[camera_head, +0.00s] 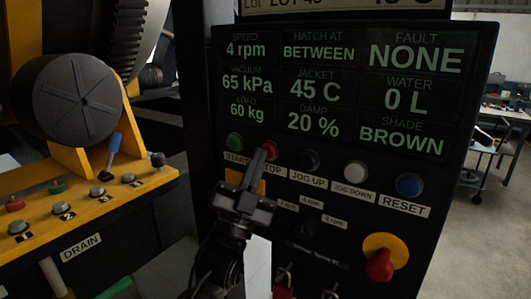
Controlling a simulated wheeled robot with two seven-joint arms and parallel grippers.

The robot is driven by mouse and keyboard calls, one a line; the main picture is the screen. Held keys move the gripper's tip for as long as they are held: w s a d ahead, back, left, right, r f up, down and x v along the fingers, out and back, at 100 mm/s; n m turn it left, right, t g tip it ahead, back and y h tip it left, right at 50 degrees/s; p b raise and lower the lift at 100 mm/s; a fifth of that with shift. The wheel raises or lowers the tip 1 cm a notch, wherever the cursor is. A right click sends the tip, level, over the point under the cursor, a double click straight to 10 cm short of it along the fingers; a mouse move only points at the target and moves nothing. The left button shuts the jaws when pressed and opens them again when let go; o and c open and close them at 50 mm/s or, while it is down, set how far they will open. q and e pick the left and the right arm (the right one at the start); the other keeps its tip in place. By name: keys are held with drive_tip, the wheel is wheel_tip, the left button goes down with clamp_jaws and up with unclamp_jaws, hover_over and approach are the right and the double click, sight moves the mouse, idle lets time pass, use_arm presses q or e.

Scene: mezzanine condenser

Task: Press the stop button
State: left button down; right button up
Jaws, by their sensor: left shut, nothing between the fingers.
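The red stop button (271,148) is on the black control panel, between the green start button (235,140) and the black jog up button. My right gripper is not in view.
A white jog down button (355,172) and a blue reset button (409,185) sit to the right. A red knob on a yellow plate (381,262) is lower right. The display (345,85) reads 4 rpm. A yellow machine ledge (85,207) with several buttons stands left.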

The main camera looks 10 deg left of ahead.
use_arm(q)
drive_tip(key=shift+w, duration=0.2)
drive_tip(key=shift+s, duration=0.1)
idle(0.4)
drive_tip(key=shift+s+a, duration=0.25)
drive_tip(key=shift+s, duration=0.5)
drive_tip(key=s, duration=0.1)
drive_tip(key=s+a, duration=0.1)
drive_tip(key=s, duration=0.1)
drive_tip(key=s+b, duration=0.1)
drive_tip(key=shift+s+a, duration=0.3)
drive_tip(key=shift+a, duration=0.05)
idle(0.5)
